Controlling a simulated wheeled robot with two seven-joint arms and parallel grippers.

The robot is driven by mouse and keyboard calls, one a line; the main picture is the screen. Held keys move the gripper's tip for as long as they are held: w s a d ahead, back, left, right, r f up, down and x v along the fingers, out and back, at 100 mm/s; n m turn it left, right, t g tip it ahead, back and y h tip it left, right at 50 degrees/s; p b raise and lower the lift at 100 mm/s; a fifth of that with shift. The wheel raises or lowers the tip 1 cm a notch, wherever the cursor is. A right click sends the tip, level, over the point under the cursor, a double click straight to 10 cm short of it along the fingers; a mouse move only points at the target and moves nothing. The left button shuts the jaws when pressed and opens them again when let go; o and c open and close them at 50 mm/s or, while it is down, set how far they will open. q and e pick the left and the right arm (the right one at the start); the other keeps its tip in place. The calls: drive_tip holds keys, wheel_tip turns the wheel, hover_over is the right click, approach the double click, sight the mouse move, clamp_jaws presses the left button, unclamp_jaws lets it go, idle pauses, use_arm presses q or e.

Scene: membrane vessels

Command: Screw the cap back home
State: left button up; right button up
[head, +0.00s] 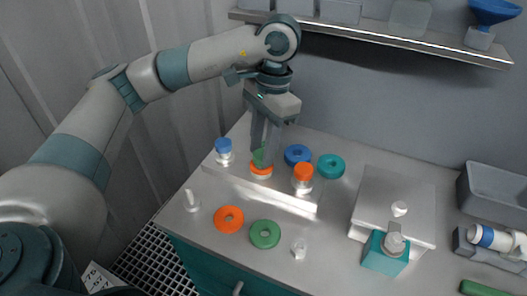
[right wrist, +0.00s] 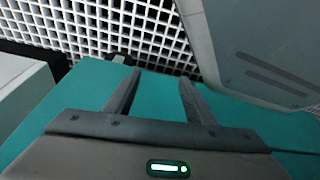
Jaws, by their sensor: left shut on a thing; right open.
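My left gripper (head: 266,147) points straight down and is shut on a green cap (head: 259,158). The cap is directly above an orange ring (head: 261,172) on the pale block (head: 300,205). The fingers partly hide the cap, and I cannot tell whether it touches what is under it. On the same block stand a blue-capped vessel (head: 223,147) at the left and an orange-capped vessel (head: 303,174) at the right. My right gripper (right wrist: 155,82) is open and empty in the right wrist view, in front of a teal surface.
A blue ring (head: 297,154) and a teal ring (head: 331,166) lie behind the block. An orange ring (head: 228,219) and a green ring (head: 265,234) lie in front. A shelf (head: 400,40) hangs above.

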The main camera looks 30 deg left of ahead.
sight(261, 153)
use_arm(q)
drive_tip(key=shift+a+m+b, duration=0.2)
drive_tip(key=shift+m+b, duration=0.2)
drive_tip(key=shift+m, duration=0.7)
drive_tip(key=shift+r+m+t+y+b, duration=0.15)
drive_tip(key=shift+m+t+y+b, duration=0.2)
drive_tip(key=shift+m, duration=0.85)
use_arm(e)
drive_tip(key=shift+w+d+r+g, duration=0.1)
drive_tip(key=shift+r+g, duration=0.05)
drive_tip(key=shift+r, duration=0.45)
drive_tip(key=shift+w+d+r+g, duration=0.1)
drive_tip(key=shift+r+g, duration=0.05)
drive_tip(key=shift+r, duration=0.45)
use_arm(q)
drive_tip(key=o, duration=1.1)
drive_tip(key=shift+a, duration=0.25)
drive_tip(key=shift+d, duration=0.2)
drive_tip(key=shift+r+p, duration=0.3)
drive_tip(key=shift+d+r+p, duration=0.1)
drive_tip(key=shift+r+p, duration=1.1)
drive_tip(key=shift+r, duration=0.65)
use_arm(e)
wheel_tip(261, 153, up, 3)
drive_tip(key=shift+a, duration=0.1)
